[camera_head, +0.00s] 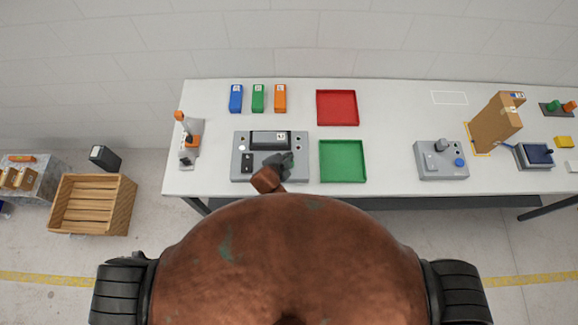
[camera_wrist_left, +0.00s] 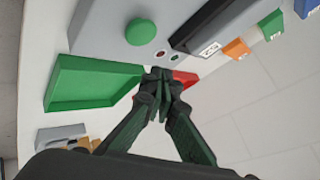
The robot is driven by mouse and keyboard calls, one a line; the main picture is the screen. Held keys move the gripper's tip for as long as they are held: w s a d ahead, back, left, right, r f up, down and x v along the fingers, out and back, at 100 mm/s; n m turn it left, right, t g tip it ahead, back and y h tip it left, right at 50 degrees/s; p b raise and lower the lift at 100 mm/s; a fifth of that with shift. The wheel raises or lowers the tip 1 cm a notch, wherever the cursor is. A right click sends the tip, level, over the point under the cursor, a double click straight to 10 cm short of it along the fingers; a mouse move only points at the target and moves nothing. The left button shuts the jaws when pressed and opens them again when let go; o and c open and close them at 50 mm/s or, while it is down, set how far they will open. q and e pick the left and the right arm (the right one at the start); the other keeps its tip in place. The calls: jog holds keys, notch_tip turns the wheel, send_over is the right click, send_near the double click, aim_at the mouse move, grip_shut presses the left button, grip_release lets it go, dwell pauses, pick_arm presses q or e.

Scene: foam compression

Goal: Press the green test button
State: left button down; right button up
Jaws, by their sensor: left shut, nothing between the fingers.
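The green test button (camera_wrist_left: 140,32) is a round dome on top of the grey test machine (camera_head: 242,140). In the head view my left gripper covers the part of the machine where the button would be. My left gripper (camera_head: 286,160) is over the machine's right half. In the left wrist view its fingertips (camera_wrist_left: 160,78) are together, with nothing between them. They appear beside the button, apart from it in the picture; I cannot tell their height above the machine. The machine's black slot (camera_wrist_left: 212,25) carries a white label. My right gripper is not in view.
A green tray (camera_head: 342,161) lies right of the machine, with a red tray (camera_head: 337,108) behind it. Blue (camera_head: 236,99), green (camera_head: 258,98) and orange (camera_head: 280,98) blocks stand behind the machine. A joystick box (camera_head: 440,160) and a cardboard box (camera_head: 495,125) are farther right.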

pick_arm(q)
jog(key=shift+f+b, duration=0.4)
jog(key=shift+f, duration=0.5)
jog(key=shift+f+b, duration=0.35)
jog(key=shift+f, duration=0.5)
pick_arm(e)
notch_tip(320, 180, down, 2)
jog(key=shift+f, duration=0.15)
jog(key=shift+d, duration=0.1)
pick_arm(q)
jog(key=shift+f, duration=0.15)
jog(key=shift+f, duration=0.25)
